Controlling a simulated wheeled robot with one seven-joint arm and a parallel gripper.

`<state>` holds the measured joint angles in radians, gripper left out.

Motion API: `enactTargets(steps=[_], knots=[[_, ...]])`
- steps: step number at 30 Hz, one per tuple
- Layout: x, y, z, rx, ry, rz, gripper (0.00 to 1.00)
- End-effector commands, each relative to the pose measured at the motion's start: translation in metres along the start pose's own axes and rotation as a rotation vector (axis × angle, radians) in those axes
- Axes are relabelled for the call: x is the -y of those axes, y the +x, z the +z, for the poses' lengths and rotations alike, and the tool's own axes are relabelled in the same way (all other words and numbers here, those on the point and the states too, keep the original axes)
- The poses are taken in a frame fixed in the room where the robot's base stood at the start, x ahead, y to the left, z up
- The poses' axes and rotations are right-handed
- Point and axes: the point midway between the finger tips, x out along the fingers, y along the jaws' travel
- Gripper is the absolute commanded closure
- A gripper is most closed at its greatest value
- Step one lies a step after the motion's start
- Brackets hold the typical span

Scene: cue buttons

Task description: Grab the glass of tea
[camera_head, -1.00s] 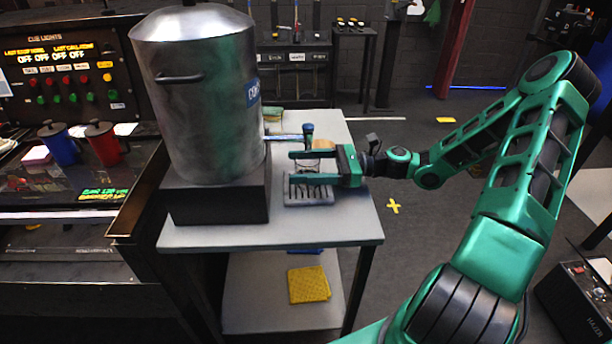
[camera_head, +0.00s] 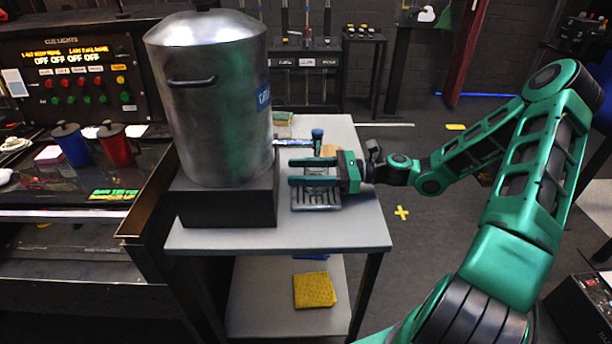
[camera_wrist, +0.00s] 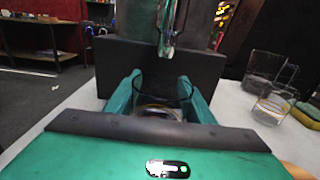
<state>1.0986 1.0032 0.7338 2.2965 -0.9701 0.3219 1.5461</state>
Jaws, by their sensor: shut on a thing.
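A clear glass (camera_wrist: 160,92) with a little dark tea at its bottom stands upright between my fingers in the wrist view. My gripper (camera_wrist: 160,95) is shut on it, one green finger against each side. In the head view, my gripper (camera_head: 313,172) is level over the slotted drip tray (camera_head: 316,201) in front of the urn (camera_head: 212,110). The glass is hard to make out there. The urn's tap (camera_wrist: 167,40) hangs above and beyond the glass in the wrist view.
The urn rests on a black block (camera_head: 228,205) on the grey table (camera_head: 350,235). Other clear glasses (camera_wrist: 271,104) and a sponge (camera_wrist: 307,113) are at the right in the wrist view. A yellow cloth (camera_head: 315,290) lies on the lower shelf.

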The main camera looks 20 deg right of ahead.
Motion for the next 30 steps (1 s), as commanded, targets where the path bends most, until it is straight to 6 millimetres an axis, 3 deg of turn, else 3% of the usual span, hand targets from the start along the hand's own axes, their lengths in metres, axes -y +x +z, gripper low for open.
enactTargets(steps=[12,30], knots=[[0.0,0.0,0.016,-0.001,-0.002,0.001,0.85],[0.001,-0.067,0.015,0.0,-0.001,-0.001,0.85]])
